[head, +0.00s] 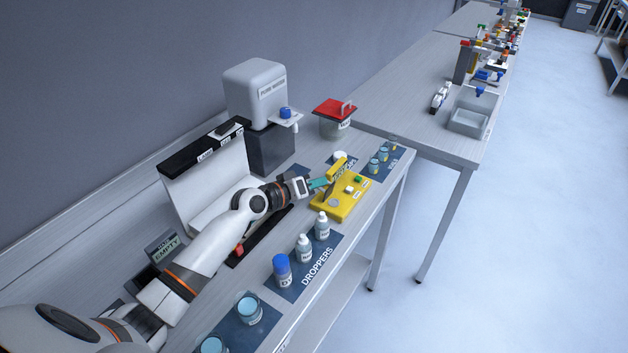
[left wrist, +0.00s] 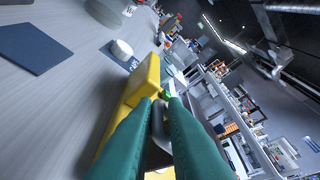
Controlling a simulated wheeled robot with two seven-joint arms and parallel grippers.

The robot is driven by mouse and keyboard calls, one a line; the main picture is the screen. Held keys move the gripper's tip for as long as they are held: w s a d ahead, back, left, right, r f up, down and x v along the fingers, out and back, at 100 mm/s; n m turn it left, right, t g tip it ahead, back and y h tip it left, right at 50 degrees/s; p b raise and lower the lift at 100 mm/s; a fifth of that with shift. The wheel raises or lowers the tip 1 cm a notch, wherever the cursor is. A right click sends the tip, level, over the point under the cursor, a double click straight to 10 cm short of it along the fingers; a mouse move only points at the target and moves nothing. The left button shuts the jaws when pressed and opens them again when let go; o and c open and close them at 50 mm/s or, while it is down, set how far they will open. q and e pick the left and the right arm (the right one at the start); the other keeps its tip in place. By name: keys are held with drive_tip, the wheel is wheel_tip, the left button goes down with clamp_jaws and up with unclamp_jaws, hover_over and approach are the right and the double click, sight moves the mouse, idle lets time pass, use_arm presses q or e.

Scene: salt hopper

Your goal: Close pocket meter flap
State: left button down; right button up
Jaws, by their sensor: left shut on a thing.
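The yellow pocket meter (head: 341,208) lies on the bench, with a green and a white button on top. Its yellow flap (head: 338,167) stands raised at the meter's far end. In the left wrist view the yellow flap (left wrist: 144,82) runs slantwise beside and beyond the fingertips. My left gripper (head: 326,182) reaches in from the left with teal fingers, and is shut on the flap. In the left wrist view the fingers of my left gripper (left wrist: 165,102) converge at the flap and hide the exact contact. My right gripper is not in view.
Dropper bottles (head: 304,247) stand on a blue mat in front of the meter. Cups (head: 375,166) stand on another mat beyond it. A red-lidded container (head: 335,118) and a grey dispenser (head: 254,95) stand behind. The bench's front edge is close to the meter.

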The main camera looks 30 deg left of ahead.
use_arm(q)
drive_tip(key=m+y+p, duration=0.1)
drive_tip(key=p, duration=0.1)
drive_tip(key=d+m+p, duration=0.1)
drive_tip(key=p, duration=0.1)
drive_tip(key=shift+s+d+r+m+y+p, duration=0.2)
drive_tip(key=shift+d+r+m+y+p, duration=0.1)
drive_tip(key=shift+r+y+p, duration=0.1)
drive_tip(key=shift+d+f+m+y+p, duration=0.25)
drive_tip(key=shift+d+m+y+p, duration=0.35)
drive_tip(key=shift+p, duration=0.5)
drive_tip(key=shift+a, duration=0.2)
drive_tip(key=c, duration=1.6)
unclamp_jaws()
drive_tip(key=shift+o, duration=0.3)
drive_tip(key=shift+a, duration=0.1)
drive_tip(key=b+v, duration=0.2)
drive_tip(key=v, duration=1)
drive_tip(key=shift+r, duration=0.15)
